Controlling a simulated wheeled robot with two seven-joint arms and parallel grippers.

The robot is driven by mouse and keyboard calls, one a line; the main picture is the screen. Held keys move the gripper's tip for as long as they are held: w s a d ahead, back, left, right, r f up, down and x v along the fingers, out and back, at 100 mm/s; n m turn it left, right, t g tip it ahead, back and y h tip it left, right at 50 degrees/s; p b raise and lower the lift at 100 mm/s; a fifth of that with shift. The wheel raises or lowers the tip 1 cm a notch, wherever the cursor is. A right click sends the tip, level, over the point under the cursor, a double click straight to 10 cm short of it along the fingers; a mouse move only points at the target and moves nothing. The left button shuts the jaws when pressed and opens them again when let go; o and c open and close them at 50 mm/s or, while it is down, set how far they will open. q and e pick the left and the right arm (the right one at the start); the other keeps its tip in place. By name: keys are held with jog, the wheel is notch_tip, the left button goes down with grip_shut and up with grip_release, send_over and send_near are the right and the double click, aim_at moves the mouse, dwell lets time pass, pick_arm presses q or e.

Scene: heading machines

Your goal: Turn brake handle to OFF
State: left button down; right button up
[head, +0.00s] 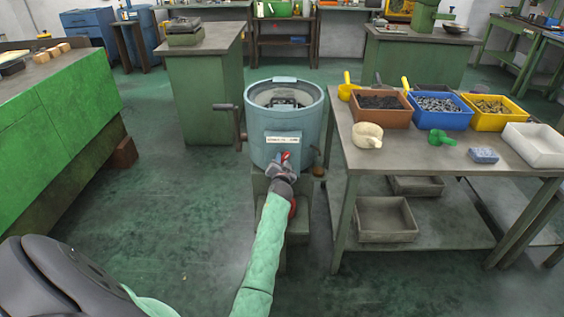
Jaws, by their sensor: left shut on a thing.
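A blue-grey drum-shaped machine (260,121) stands on a green pedestal in the middle of the head view. A pale label plate (283,139) is on its front. Just below the plate, a small red handle (286,155) shows, which I take to be the brake handle. My left gripper (283,163) is at the front of the drum and shut on this red handle. The gripper hides much of the handle, and its exact angle and any OFF mark are too small to tell. My right gripper is not in view.
A dark crank (229,108) sticks out left of the drum, and a brown knob (318,171) is at its lower right. A table (392,153) close on the right bears bins of small parts. A green bench (62,120) is at left, with free floor between.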

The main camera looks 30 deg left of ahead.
aim_at(282, 162)
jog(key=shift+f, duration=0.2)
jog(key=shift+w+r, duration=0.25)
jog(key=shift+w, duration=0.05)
pick_arm(q)
jog(key=c, duration=1.3)
grip_release()
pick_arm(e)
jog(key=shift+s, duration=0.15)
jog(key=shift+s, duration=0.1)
pick_arm(q)
jog(key=shift+s+d+f, duration=0.1)
jog(key=shift+s+d, duration=0.2)
jog(key=shift+s, duration=0.1)
jog(key=v, duration=0.5)
jog(key=shift+s+d+b, duration=0.2)
jog(key=shift+s+b, duration=0.15)
jog(key=shift+b, duration=0.05)
jog(key=shift+s+d, duration=0.25)
jog(key=shift+s, duration=0.15)
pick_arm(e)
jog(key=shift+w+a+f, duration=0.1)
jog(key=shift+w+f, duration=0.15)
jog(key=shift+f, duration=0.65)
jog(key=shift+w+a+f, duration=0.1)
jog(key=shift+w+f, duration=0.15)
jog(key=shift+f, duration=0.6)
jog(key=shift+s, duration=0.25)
